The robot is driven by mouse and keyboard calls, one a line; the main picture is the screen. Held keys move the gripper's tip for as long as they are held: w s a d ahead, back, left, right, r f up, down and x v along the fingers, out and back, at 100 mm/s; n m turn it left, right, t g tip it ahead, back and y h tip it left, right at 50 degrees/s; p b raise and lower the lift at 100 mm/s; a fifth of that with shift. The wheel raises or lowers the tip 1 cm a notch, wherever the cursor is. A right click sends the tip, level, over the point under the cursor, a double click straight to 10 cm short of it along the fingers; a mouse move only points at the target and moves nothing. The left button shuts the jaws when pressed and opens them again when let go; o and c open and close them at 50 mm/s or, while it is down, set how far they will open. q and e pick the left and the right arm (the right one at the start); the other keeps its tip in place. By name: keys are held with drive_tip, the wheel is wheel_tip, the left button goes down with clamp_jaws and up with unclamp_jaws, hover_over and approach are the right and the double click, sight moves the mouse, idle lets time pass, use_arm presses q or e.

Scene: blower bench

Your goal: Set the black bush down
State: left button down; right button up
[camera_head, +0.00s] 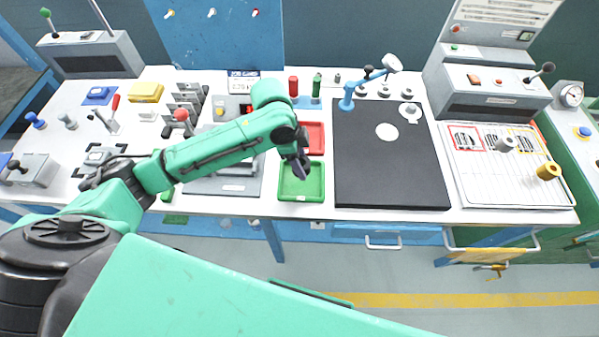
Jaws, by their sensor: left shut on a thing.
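My left gripper (302,167) reaches in from the left and points down over the green tray (289,196) near the front edge of the bench. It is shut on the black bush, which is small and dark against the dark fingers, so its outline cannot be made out. Whether the bush touches the tray floor cannot be told. A grey bush (503,144) and a brass-yellow bush (548,171) are on the white rack (505,190) at the right. My right gripper is not in view.
A red tray (314,139) lies just behind the green one. A black mat (390,165) with a white disc (387,132) is to the right, mostly clear. A blue lamp (347,99) stands behind it. Clamps and levers (183,115) crowd the left.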

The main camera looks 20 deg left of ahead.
sight(305, 182)
use_arm(q)
drive_tip(key=x, duration=0.2)
drive_tip(key=a+x, duration=0.1)
drive_tip(key=x, duration=0.2)
drive_tip(key=shift+s+f, duration=0.1)
drive_tip(key=shift+f, duration=0.4)
drive_tip(key=shift+a+f, duration=0.1)
drive_tip(key=shift+f, duration=0.05)
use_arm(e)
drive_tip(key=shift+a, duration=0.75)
use_arm(q)
drive_tip(key=shift+f, duration=0.1)
drive_tip(key=shift+c, duration=1.2)
unclamp_jaws()
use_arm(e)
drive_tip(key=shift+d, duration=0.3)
use_arm(q)
drive_tip(key=v, duration=1.2)
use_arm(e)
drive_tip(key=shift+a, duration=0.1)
